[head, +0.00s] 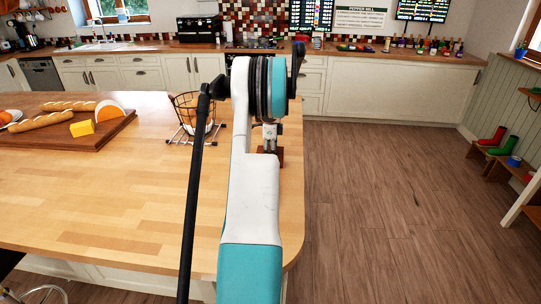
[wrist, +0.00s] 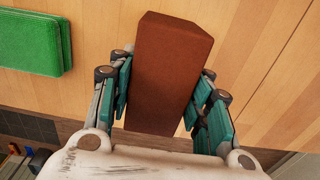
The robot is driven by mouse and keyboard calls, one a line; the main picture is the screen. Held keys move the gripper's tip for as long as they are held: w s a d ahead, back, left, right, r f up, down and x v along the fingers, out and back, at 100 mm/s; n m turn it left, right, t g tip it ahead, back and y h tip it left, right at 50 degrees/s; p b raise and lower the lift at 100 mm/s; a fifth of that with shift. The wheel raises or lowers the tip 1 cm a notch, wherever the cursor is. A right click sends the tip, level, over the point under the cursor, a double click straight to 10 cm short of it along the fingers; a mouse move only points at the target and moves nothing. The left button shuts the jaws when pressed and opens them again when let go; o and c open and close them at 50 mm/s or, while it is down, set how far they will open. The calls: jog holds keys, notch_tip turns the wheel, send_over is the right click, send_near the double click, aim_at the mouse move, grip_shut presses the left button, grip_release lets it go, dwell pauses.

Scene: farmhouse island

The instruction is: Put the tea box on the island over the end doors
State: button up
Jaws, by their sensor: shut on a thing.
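The tea box appears to be the plain brown box (wrist: 168,60) between the fingers of my gripper (wrist: 165,85) in the wrist view. The fingers close on its two long sides. In the head view my gripper (head: 270,136) is mostly behind my arm, and a bit of the brown box (head: 281,156) shows below it. The box is at the right edge of the island (head: 130,208), whose top is light wood. I cannot tell whether the box touches the top.
A green block-like thing (wrist: 35,38) lies left of the box in the wrist view. A wire basket (head: 186,112) stands left of my gripper. A board (head: 62,137) with bread and cheese lies farther left. The island's front left is clear. Open floor (head: 390,200) lies right.

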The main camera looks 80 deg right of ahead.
jog(key=o, duration=1.1)
notch_tip(320, 180, up, 12)
jog(key=p, duration=0.2)
jog(key=shift+r+p, duration=0.1)
jog(key=shift+p, duration=0.25)
